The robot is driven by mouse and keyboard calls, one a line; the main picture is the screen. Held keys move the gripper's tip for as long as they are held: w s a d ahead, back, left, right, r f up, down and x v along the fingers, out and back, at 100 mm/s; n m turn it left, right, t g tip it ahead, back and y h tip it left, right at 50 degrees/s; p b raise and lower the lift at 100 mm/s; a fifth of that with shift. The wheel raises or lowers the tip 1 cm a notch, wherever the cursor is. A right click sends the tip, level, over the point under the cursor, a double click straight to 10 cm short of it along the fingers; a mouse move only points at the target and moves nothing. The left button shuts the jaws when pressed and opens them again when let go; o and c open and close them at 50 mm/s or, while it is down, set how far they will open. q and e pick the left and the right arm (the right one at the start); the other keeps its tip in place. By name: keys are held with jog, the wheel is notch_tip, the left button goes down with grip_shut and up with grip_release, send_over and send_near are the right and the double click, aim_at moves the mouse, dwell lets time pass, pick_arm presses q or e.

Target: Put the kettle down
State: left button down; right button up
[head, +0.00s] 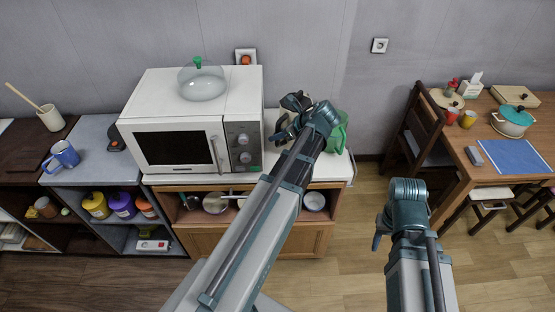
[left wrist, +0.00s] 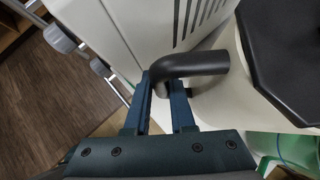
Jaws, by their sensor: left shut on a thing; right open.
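My left gripper (left wrist: 163,95) is shut on the kettle's black bent handle (left wrist: 195,62) in the left wrist view. The kettle has a pale body (left wrist: 222,100) and a dark faceted lid (left wrist: 285,50). In the head view my left gripper (head: 283,132) is over the cabinet top, just right of the microwave, and my arm hides most of the kettle. I cannot tell whether the kettle's base touches the cabinet top. My right gripper (head: 378,240) hangs over the floor at right, apart from everything, open and empty.
The white microwave (head: 180,147), with a glass dome (head: 202,84) on top, stands close left of the kettle. A green object (head: 338,132) stands close right on the low cabinet (head: 333,170). A chair (head: 411,135) and dining table (head: 468,168) are further right, beyond open floor.

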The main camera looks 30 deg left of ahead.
pick_arm(q)
jog(key=shift+f+b, duration=0.8)
jog(key=shift+f, duration=0.65)
pick_arm(e)
jog(key=shift+f, duration=1.5)
pick_arm(q)
notch_tip(320, 180, down, 4)
jog(key=b, duration=0.4)
jog(key=shift+f, duration=0.1)
pick_arm(e)
notch_tip(320, 180, down, 4)
jog(key=shift+f, duration=0.1)
pick_arm(q)
jog(key=shift+f, duration=0.15)
jog(key=c, duration=0.8)
grip_release()
jog(key=shift+o, duration=0.2)
